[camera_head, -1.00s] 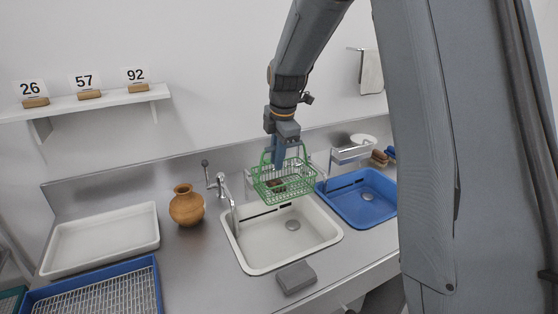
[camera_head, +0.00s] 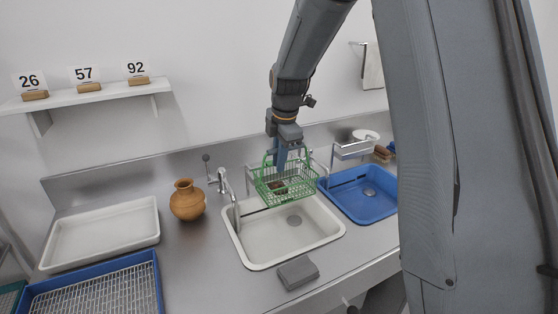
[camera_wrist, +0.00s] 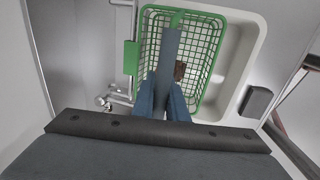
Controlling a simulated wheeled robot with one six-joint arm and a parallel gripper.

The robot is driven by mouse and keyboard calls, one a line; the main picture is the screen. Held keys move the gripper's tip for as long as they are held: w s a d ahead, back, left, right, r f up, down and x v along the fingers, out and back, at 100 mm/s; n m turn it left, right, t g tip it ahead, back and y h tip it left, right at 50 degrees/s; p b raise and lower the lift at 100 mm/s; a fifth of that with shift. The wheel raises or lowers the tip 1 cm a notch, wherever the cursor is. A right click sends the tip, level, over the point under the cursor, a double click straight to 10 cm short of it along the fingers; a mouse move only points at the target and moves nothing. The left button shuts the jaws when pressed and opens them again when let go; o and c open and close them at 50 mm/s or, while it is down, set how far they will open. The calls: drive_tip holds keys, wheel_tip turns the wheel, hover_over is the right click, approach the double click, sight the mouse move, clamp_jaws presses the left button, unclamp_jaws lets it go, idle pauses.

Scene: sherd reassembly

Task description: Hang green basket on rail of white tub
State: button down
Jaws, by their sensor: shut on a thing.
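The green wire basket (camera_head: 286,187) hangs from my gripper (camera_head: 287,163) over the back part of the white tub (camera_head: 265,252). My gripper is shut on the basket's handle. In the wrist view the basket (camera_wrist: 205,32) lies below my gripper (camera_wrist: 165,95), over the white tub (camera_wrist: 250,45). A small brown sherd (camera_wrist: 180,70) lies inside the basket. The basket looks about level. I cannot tell whether it touches the tub's rail, which is mostly hidden behind it.
A blue tub (camera_head: 350,207) is to the right, with a metal rack behind it. A tap (camera_head: 224,184) and clay jar (camera_head: 187,201) stand left. A grey block (camera_head: 297,272) lies in front of the white tub. A white tray (camera_head: 100,238) and blue rack tray (camera_head: 95,291) are far left.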

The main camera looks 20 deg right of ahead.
drive_tip(key=c, duration=1.7)
unclamp_jaws()
drive_tip(key=shift+r, duration=0.1)
drive_tip(key=b+v, duration=0.2)
drive_tip(key=v, duration=0.5)
drive_tip(key=shift+r, duration=0.3)
